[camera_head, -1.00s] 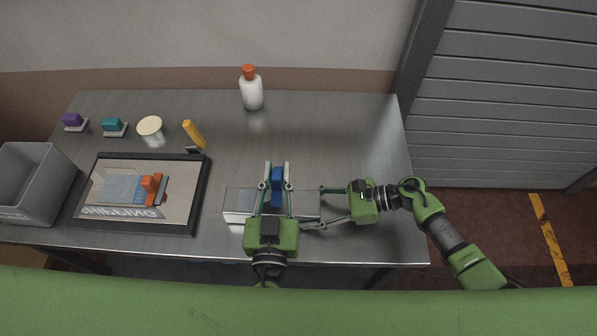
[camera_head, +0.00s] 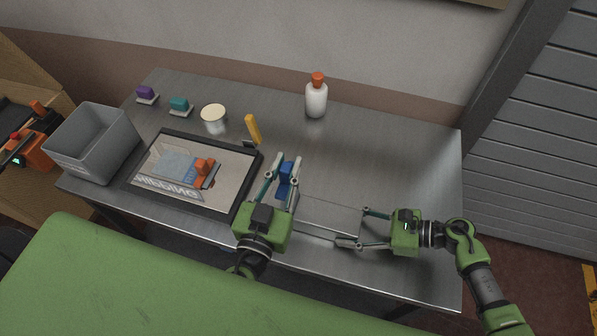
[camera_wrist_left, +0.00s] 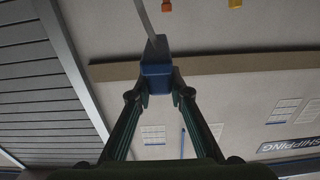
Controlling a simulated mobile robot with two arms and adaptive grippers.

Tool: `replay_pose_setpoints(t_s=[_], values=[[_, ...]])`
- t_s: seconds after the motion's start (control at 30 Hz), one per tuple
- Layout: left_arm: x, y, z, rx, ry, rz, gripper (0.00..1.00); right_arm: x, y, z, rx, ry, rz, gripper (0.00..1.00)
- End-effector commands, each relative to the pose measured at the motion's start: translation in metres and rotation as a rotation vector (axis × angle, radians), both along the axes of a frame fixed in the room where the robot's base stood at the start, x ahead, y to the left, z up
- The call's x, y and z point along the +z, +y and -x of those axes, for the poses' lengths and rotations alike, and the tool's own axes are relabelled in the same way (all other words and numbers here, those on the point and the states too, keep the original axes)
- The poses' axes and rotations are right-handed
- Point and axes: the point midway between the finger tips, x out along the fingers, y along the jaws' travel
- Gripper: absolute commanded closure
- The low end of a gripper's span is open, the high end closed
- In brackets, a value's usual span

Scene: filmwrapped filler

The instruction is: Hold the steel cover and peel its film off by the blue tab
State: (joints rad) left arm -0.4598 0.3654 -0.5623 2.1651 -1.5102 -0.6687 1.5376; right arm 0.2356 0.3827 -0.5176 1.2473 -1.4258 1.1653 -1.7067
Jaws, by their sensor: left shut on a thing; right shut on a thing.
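The steel cover (camera_head: 328,215) is a flat, shiny box-like piece low at the front of the table in the head view. My left gripper (camera_head: 286,170) is shut on the blue tab (camera_head: 287,182), above the cover's left part, and hides that end. In the left wrist view the blue tab (camera_wrist_left: 156,76) sits between the fingertips, with a thin grey strip (camera_wrist_left: 146,20) running up from it, apparently film. My right gripper (camera_head: 354,227) is shut on the cover's right end. How much film is loose cannot be told.
Behind are a yellow-handled tool (camera_head: 253,128), a white cup (camera_head: 213,122), a bottle (camera_head: 316,100), and purple (camera_head: 146,92) and teal (camera_head: 179,104) blocks. The table's back right is clear.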

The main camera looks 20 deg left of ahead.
Motion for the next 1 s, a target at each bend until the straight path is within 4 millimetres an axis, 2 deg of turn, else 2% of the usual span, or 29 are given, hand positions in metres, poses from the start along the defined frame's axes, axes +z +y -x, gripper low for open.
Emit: replay_pose_setpoints(t_s=[1.0], values=[[0.044, 0.093, 0.0, 0.001, 0.0, -0.002, 1.0, -0.004, -0.002, 0.001, -0.001, 0.005, 0.008, 0.85]])
